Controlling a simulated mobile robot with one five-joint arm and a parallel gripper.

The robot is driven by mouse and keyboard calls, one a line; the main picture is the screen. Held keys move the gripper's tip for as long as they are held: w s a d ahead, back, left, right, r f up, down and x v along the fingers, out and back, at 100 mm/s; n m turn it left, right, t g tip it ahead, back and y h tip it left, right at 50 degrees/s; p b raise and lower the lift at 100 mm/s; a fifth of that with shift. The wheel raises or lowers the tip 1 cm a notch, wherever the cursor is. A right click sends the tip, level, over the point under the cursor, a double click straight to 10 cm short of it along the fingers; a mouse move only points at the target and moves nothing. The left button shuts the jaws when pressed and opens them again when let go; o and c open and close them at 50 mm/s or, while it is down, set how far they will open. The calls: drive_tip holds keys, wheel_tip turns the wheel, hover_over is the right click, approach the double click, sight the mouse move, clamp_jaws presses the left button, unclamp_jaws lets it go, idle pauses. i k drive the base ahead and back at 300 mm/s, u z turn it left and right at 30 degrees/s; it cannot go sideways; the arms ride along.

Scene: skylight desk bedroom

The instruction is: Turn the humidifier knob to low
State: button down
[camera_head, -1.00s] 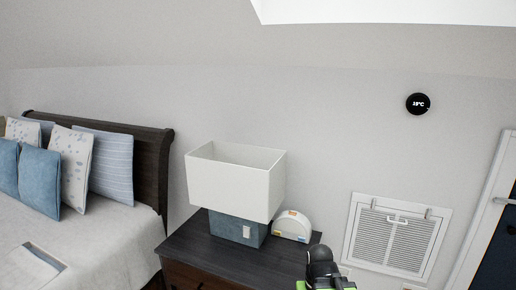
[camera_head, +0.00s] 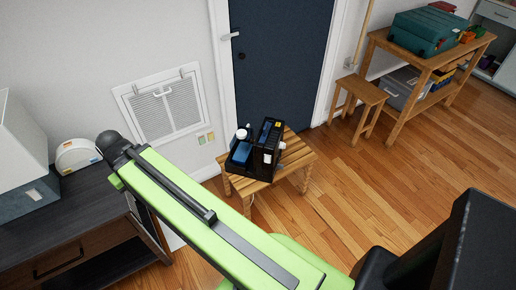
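I cannot pick out a humidifier or its knob for certain. A white rounded device (camera_head: 77,156) with small coloured patches stands at the back of the dark nightstand (camera_head: 75,212), near the wall; no knob can be made out on it. My green arm crosses the picture from the bottom middle to a dark rounded joint beside the nightstand's right end. No gripper fingers show.
A wooden stool (camera_head: 297,156) carries a black caddy (camera_head: 266,160). A wall vent (camera_head: 163,105), a dark blue door (camera_head: 275,60) and a workbench (camera_head: 430,58) stand behind. Open wood floor lies at right.

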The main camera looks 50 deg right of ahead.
sight(282, 145)
drive_tip(key=u, duration=0.1)
drive_tip(key=k, duration=1.65)
drive_tip(key=z, duration=1.25)
drive_tip(key=i, duration=1)
